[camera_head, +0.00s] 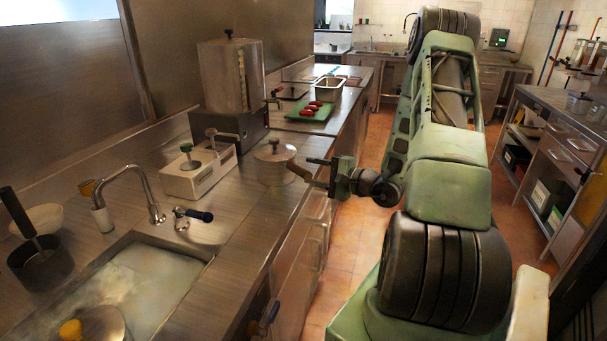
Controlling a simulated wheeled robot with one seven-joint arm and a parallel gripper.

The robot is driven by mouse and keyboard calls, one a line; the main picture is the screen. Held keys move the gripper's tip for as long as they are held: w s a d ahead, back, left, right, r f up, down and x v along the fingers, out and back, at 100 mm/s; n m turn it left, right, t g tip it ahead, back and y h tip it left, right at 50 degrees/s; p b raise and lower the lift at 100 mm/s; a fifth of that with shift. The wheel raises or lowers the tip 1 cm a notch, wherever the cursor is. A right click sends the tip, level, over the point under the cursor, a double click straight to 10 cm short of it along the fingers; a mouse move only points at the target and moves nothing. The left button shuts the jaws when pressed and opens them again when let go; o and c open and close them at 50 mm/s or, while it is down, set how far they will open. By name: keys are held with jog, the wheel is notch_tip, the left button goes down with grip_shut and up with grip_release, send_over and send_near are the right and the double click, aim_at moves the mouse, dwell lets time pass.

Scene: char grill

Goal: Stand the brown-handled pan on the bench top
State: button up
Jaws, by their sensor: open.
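The brown-handled pan (275,163) is a round metal pan with a pale lid and a dark knob. It appears upright on the steel bench top (240,208), near its front edge. Its brown handle (298,171) points right, toward the aisle. My gripper (314,172) is open at the outer end of this handle, with its fingers pointing left. The handle end seems to lie between the fingers, but I cannot tell whether they touch it.
A white dispenser box with pumps (197,173) stands left of the pan. A tall steel urn (231,78) and a green board with red items (310,111) are behind. A sink with a tap (148,190) is in front. Bare bench lies between sink and pan.

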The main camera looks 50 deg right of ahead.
jog(key=s+d+b, duration=0.1)
jog(key=s+b, duration=0.1)
jog(key=s, duration=0.6)
jog(key=w+a+r+n+g+y, duration=0.2)
jog(key=a+n+g+y, duration=0.3)
jog(key=a, duration=0.8)
jog(key=w+a+r+n+g+y, duration=0.2)
jog(key=a+n+g+y, duration=0.25)
jog(key=a, duration=0.75)
jog(key=s+a+n+g+h, duration=0.7)
jog(key=s+a+n+h, duration=0.4)
jog(key=s+a+n, duration=0.6)
jog(key=a+r, duration=0.1)
jog(key=a, duration=0.3)
jog(key=shift+s+a+n, duration=0.2)
jog(key=shift+s+n, duration=0.05)
jog(key=shift+n, duration=0.1)
